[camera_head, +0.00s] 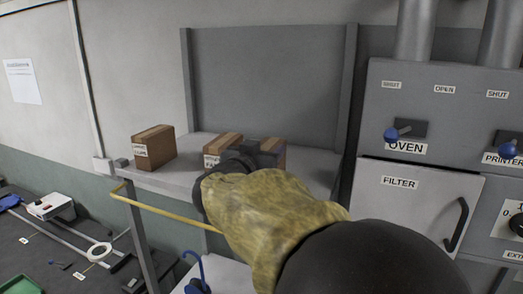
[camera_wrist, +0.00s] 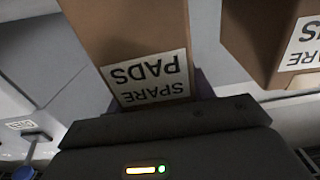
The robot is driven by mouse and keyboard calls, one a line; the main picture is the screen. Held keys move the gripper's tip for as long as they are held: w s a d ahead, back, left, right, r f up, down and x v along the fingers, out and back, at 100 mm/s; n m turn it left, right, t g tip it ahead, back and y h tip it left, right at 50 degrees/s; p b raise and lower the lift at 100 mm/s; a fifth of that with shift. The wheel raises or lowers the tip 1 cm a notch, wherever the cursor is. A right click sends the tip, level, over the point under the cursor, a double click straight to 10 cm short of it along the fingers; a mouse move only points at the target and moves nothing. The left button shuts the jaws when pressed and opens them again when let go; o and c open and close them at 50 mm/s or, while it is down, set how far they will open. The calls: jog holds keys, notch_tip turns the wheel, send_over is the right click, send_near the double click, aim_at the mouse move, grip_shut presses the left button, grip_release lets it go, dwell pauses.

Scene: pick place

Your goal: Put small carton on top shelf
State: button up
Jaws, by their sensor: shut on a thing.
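A small brown carton (camera_wrist: 130,35) with a white "SPARE PADS" label is between the jaws of my gripper (camera_wrist: 160,115) in the wrist view. My gripper is shut on it. The jaw tips are mostly hidden.
A yellow rail (camera_head: 160,209) runs along the shelf front. An oven cabinet (camera_head: 420,190) with blue-knobbed levers stands to the right.

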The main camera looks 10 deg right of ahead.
jog(key=shift+d, duration=0.2)
jog(key=shift+f, duration=0.15)
jog(key=o, duration=1.1)
jog(key=shift+a+r, duration=0.15)
jog(key=shift+r, duration=0.05)
jog(key=b+v, duration=0.1)
jog(key=v, duration=1.1)
jog(key=shift+b, duration=0.3)
